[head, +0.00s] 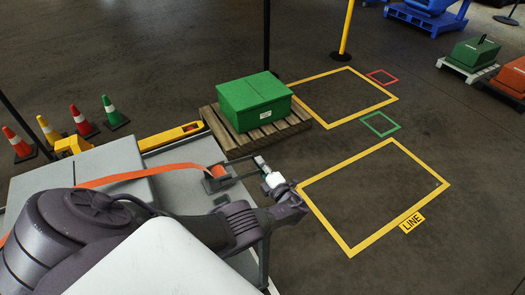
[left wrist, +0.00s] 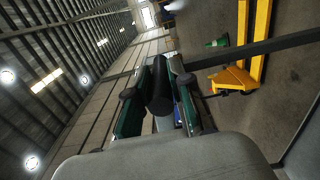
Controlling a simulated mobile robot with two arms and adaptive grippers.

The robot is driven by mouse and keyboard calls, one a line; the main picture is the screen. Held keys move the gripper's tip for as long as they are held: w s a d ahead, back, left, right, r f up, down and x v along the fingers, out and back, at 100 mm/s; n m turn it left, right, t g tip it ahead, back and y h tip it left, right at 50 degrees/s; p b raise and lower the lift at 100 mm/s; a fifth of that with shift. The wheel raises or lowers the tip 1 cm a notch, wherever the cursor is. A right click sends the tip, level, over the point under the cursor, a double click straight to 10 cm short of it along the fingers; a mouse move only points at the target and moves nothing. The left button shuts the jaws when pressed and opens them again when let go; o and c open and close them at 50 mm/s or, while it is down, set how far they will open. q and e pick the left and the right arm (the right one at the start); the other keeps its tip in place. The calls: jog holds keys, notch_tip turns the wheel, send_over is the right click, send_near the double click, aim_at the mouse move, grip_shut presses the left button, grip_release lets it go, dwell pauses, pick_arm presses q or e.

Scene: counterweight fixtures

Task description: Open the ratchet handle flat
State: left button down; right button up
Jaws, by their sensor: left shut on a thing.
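The ratchet (head: 217,183) is a dark metal frame with orange strap (head: 150,174) wound in it, at the right edge of a grey deck. Its handle (head: 243,178) reaches out to the right, to my left gripper (head: 270,176). In the left wrist view, a black cylindrical grip (left wrist: 160,90) lies between the two green-padded fingers of the left gripper (left wrist: 158,98), which is shut on it. The exact angle of the handle is hard to tell. My right gripper is not in view.
A green box (head: 254,101) sits on a wooden pallet (head: 222,136) behind the ratchet. A yellow pallet truck (head: 170,137) and several cones (head: 80,122) stand behind the deck (head: 175,190). Floor inside the yellow outlines (head: 350,237) at right is clear.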

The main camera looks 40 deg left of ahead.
pick_arm(q)
jog(key=shift+s+f, duration=0.2)
jog(key=shift+f, duration=0.25)
jog(key=c, duration=1.1)
grip_release()
jog(key=shift+a+r, duration=0.1)
jog(key=shift+o, duration=0.2)
jog(key=v, duration=1.2)
